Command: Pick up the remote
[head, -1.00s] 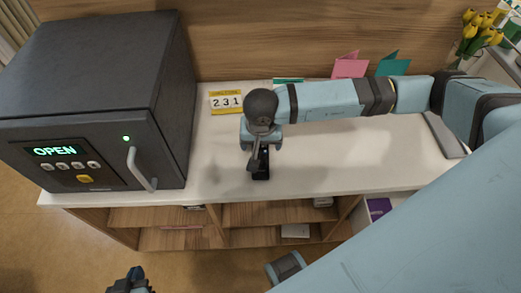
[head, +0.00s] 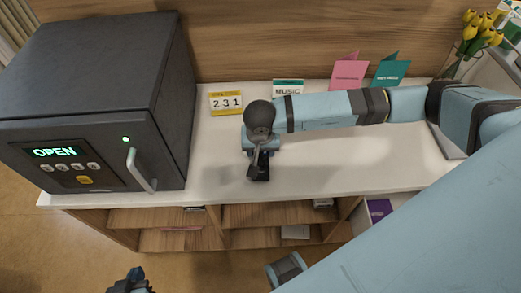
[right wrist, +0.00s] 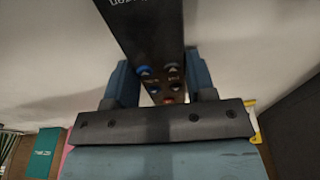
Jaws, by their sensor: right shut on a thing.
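The black remote (head: 262,168) is at the white counter, near its front edge, below my right gripper (head: 258,155) in the head view. In the right wrist view the dark remote (right wrist: 148,30), with small buttons at its near end, lies between the two blue fingers of the right gripper (right wrist: 163,84), which is shut on it. I cannot tell whether the remote still touches the counter. My left gripper (head: 133,279) is partly in view at the bottom edge, away from the counter; its jaws are too small to read.
A dark box-like appliance (head: 90,90) with an OPEN display stands left on the counter. The counter right of the remote is clear.

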